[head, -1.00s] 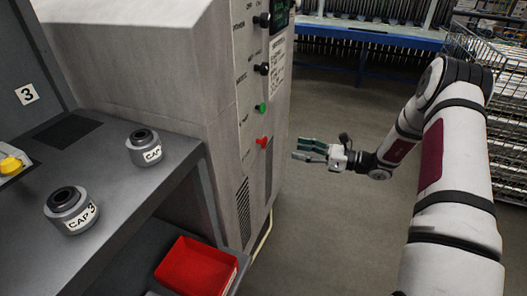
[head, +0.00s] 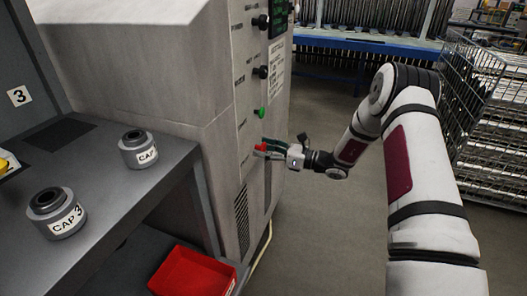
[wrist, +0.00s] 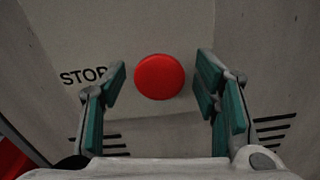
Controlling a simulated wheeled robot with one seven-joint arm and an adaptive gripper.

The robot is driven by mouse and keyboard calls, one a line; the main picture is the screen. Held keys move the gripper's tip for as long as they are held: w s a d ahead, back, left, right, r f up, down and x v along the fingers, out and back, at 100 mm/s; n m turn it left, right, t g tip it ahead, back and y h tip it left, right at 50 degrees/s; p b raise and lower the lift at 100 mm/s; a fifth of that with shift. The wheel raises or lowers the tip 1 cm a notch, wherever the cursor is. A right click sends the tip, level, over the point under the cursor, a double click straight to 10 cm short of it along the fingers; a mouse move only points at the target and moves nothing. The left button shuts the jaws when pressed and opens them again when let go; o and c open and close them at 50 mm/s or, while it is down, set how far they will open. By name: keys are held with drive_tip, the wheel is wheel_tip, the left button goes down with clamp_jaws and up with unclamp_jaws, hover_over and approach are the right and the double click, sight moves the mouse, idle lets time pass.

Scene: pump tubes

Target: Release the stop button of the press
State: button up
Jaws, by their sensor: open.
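The press (head: 150,60) is a large grey cabinet with a control panel on its right face. Its red stop button (wrist: 160,77) shows in the wrist view beside the word STOP, between my gripper's fingers. In the head view the red stop button (head: 260,147) is partly hidden by the fingers. My gripper (head: 267,148) is at the panel, with its fingers on both sides of the button. In the wrist view my gripper (wrist: 161,88) is open, with a gap between each green finger pad and the button. I cannot tell whether the fingertips touch the panel.
A green button (head: 260,113) and black knobs (head: 261,72) sit above on the panel. Two grey caps (head: 138,149) stand on the dark table (head: 120,195) at left. A red bin (head: 193,273) is below. The floor right of the press is clear.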

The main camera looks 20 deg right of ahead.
drive_tip(key=shift+w+a, duration=0.15)
drive_tip(key=shift+a, duration=0.1)
clamp_jaws()
drive_tip(key=shift+p+v, duration=0.3)
drive_tip(key=shift+v, duration=0.6)
unclamp_jaws()
drive_tip(key=v, duration=1.2)
